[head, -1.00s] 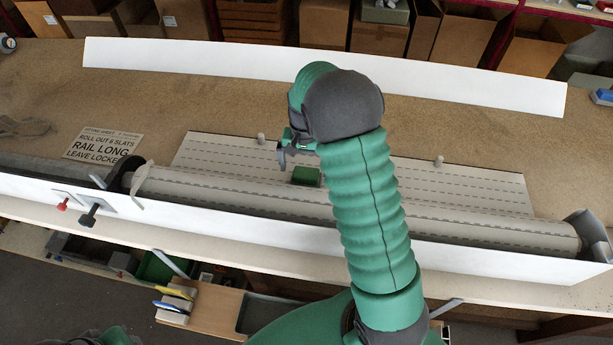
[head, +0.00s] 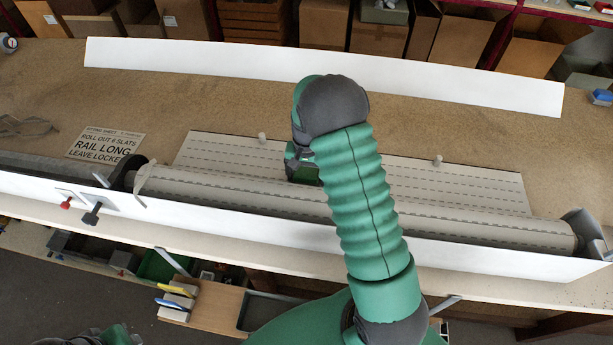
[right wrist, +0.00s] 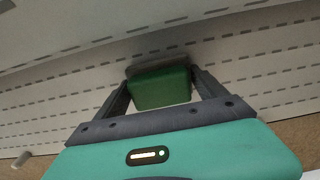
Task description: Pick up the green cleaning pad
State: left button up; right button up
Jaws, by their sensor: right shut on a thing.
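The green cleaning pad (right wrist: 160,90) is a small block with a grey layer along its far edge in the right wrist view. My right gripper (right wrist: 158,84) is shut on it, one finger against each side. In the head view my right gripper (head: 303,172) is over the slatted shutter curtain (head: 460,185), just behind the rolled part, and mostly hides the pad. Whether the pad touches the slats cannot be told.
The shutter roll (head: 240,190) lies along a long white front panel (head: 300,238). A white strip (head: 320,75) lies across the back of the bench. A printed sign (head: 105,146) lies at left. Bare bench (head: 210,105) is free between strip and curtain.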

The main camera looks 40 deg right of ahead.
jog(key=shift+c, duration=1.3)
jog(key=shift+r, duration=0.1)
